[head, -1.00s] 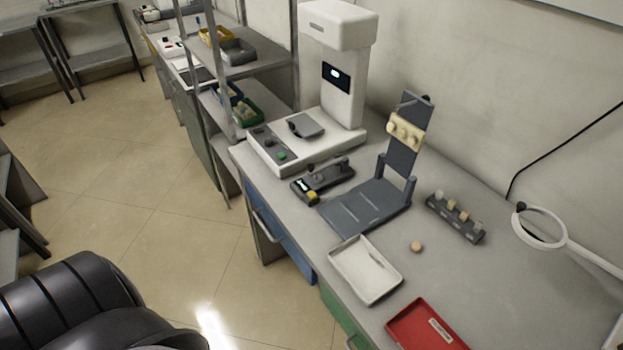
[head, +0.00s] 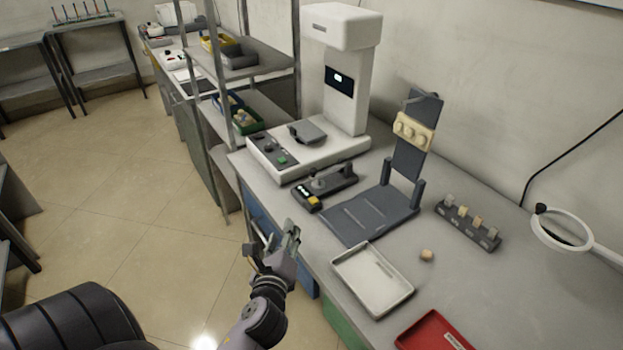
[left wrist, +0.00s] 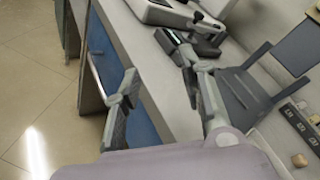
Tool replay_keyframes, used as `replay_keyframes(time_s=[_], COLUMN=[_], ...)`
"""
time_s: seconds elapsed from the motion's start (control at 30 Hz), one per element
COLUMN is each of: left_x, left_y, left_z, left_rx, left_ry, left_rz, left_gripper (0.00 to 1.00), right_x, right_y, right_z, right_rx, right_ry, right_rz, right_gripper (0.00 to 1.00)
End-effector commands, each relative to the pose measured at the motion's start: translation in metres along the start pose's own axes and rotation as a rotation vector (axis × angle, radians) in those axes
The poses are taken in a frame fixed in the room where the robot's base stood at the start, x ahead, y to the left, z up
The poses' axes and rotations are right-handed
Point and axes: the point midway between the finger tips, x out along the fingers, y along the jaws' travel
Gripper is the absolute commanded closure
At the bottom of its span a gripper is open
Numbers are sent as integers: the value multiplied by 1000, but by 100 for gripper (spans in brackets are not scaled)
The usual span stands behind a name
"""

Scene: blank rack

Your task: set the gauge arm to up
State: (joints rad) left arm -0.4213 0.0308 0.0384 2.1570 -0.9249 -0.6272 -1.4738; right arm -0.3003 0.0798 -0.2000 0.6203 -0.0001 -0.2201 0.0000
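A small dark gauge (head: 318,188) lies on the bench in front of the white machine. It has a yellow button and a small display at its near end, and a short arm with a round knob (head: 316,183) over its body. The arm's exact angle is too small to tell. My left gripper (head: 272,246) is open and empty, off the bench's front edge, nearer than the gauge and apart from it. In the left wrist view the gauge (left wrist: 207,47) shows beyond the open fingers (left wrist: 160,75), partly behind one. My right gripper is not in view.
A white machine (head: 347,95) stands behind the gauge. A dark stand (head: 365,214) with an upright plate is to its right. A white tray (head: 372,279), red tray (head: 434,331), peg holder (head: 467,224) and ring on an arm (head: 562,228) are farther right. A shelf rack (head: 262,57) stands left.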

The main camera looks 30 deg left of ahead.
Motion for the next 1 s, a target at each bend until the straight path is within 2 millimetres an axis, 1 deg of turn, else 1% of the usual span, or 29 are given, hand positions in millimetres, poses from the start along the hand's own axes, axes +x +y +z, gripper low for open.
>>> replay_keyframes(time_s=[0.1, 0.2, 0.3, 0.47, 0.57, 0.73, 1.0], left_x=[10, 14, 16, 26, 42, 77, 135], left_y=[-18, -30, -37, -43, -47, -56, -68], left_z=[4, 3, 2, 2, 4, 7, 9], left_rx=[314, 538, 664, 708, 705, 703, 700], left_ry=[-64, -108, -133, -143, -143, -143, -141], left_rz=[-96, -158, -191, -203, -202, -200, -199], left_gripper=[62, 62, 62, 62, 62, 62, 62], right_x=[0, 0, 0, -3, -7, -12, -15], right_y=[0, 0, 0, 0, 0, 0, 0], right_z=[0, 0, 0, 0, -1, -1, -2], right_rx=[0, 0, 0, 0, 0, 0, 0], right_ry=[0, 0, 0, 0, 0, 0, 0], right_rz=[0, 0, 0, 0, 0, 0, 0], right_gripper=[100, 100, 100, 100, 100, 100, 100])
